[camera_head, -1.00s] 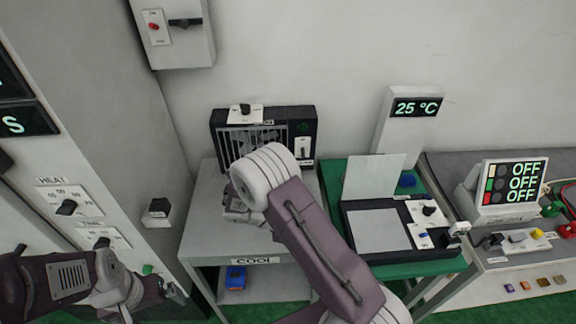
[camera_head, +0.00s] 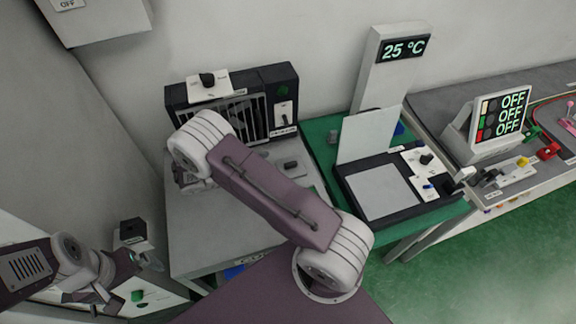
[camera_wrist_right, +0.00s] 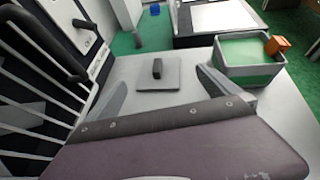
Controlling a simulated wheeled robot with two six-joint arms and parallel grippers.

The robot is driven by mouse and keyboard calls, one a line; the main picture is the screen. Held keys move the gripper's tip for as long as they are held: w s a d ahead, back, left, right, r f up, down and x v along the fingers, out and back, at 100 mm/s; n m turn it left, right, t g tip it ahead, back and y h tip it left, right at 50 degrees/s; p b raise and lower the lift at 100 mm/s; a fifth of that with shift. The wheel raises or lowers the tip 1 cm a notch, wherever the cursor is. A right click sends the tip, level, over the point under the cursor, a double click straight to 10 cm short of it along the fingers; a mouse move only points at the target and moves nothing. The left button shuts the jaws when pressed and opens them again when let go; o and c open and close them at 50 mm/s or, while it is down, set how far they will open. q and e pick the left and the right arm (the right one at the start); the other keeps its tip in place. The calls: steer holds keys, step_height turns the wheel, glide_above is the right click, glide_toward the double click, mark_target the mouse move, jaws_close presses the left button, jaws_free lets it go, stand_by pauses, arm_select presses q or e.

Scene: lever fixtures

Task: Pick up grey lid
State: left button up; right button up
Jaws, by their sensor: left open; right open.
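The grey lid (camera_wrist_right: 157,76) is a flat square plate with a dark upright knob, lying on the grey table in the right wrist view. It also shows in the head view (camera_head: 291,165), partly hidden by my right arm. My right gripper (camera_wrist_right: 161,82) is open and empty, with its fingers apart on either side of the lid in the right wrist view. It appears not to touch the lid. In the head view the right gripper is mostly hidden behind its arm. My left gripper (camera_head: 153,262) is open at the lower left, away from the lid.
A grey open box (camera_wrist_right: 222,68) with a green inside and an orange block (camera_wrist_right: 278,45) stands right of the lid. A black barred cooling unit (camera_head: 236,118) stands behind. A black device with a raised panel (camera_head: 367,137) is on the green table to the right.

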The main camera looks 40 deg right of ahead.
mark_target(290, 165)
steer(key=x, duration=0.3)
steer(key=shift+s+d+p, duration=0.1)
steer(key=shift+d+p, duration=0.15)
steer(key=shift+p, duration=0.15)
steer(key=shift+d+f, duration=0.15)
steer(key=shift+d, duration=0.35)
steer(key=p+x, duration=0.1)
steer(key=x, duration=0.3)
steer(key=shift+d+f, duration=0.2)
steer(key=shift+f, duration=0.05)
steer(key=shift+r, duration=0.1)
steer(key=c, duration=1.3)
